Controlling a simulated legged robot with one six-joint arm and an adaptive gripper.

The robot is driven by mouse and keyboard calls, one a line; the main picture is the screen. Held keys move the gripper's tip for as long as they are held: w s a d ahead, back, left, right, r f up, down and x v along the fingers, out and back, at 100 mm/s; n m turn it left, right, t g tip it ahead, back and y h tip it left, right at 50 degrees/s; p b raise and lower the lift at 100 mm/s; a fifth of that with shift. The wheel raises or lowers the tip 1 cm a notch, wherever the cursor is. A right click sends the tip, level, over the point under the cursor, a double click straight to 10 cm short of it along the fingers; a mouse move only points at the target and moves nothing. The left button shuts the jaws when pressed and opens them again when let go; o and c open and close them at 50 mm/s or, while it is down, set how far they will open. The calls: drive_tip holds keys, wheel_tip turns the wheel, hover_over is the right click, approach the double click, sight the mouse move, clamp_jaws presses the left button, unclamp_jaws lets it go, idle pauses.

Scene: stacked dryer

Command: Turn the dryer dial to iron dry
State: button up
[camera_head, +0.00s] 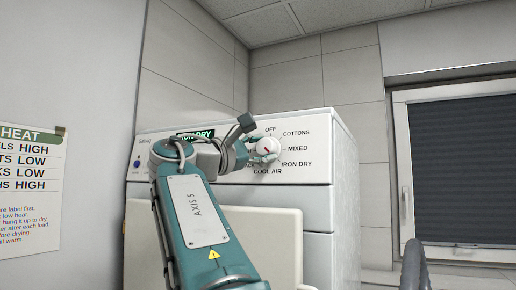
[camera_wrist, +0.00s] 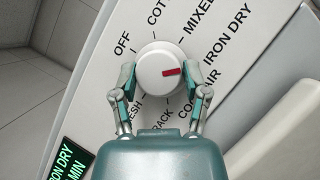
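The white round dial (camera_wrist: 157,61) is on the dryer's panel, with a red mark on its face. In the wrist view the mark points right, toward the start of the IRON DRY label (camera_wrist: 227,34). In the head view the dial (camera_head: 266,144) has its red mark slanting down and right, toward IRON DRY (camera_head: 296,164). My gripper (camera_wrist: 157,76) has one finger on each side of the dial, close against its rim; it appears shut on it. The green display (camera_wrist: 70,160) reads IRON DRY.
The dryer (camera_head: 344,190) stands against a tiled wall. A heat chart (camera_head: 30,190) hangs on the left wall. A window with a dark blind (camera_head: 462,165) is at the right. A pale door panel (camera_head: 265,235) lies below the control panel.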

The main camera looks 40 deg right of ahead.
drive_tip(key=o, duration=0.4)
drive_tip(key=shift+w+d+f, duration=0.1)
drive_tip(key=shift+w+d, duration=0.05)
drive_tip(key=shift+w, duration=0.05)
drive_tip(key=shift+d, duration=0.35)
drive_tip(key=shift+a, duration=0.2)
drive_tip(key=shift+a, duration=0.55)
drive_tip(key=v, duration=1.1)
drive_tip(key=shift+a+f, duration=0.1)
